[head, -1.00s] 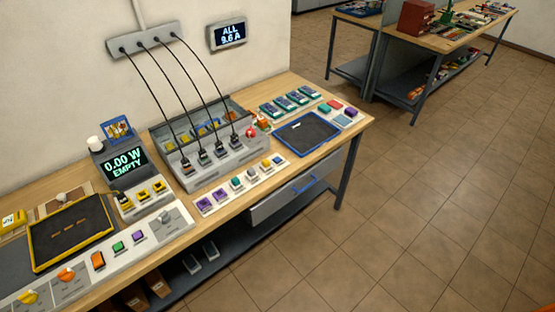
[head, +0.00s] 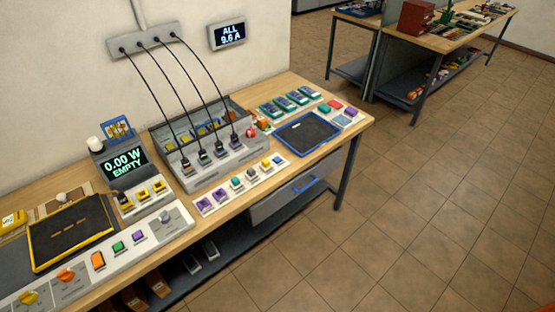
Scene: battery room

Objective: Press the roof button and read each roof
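Neither of my grippers is in view. No button carries a label that I can read as roof. A front strip on the bench (head: 118,250) holds an orange, a green and a purple button with a grey knob (head: 165,217). A white strip (head: 243,183) in front of the grey charger (head: 215,160) holds several purple, teal, grey, yellow and blue buttons. A small panel (head: 338,114) at the right end has several coloured buttons. A wall display (head: 229,33) reads "ALL 9.6 A". A tester display (head: 124,163) reads "0.00 W EMPTY".
Black cables run from the wall box (head: 147,42) to the charger. A yellow-rimmed tray (head: 37,267) lies at left and a blue-rimmed tray (head: 283,148) at right. Another loaded bench (head: 450,45) stands behind. The tiled floor (head: 430,210) at right is clear.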

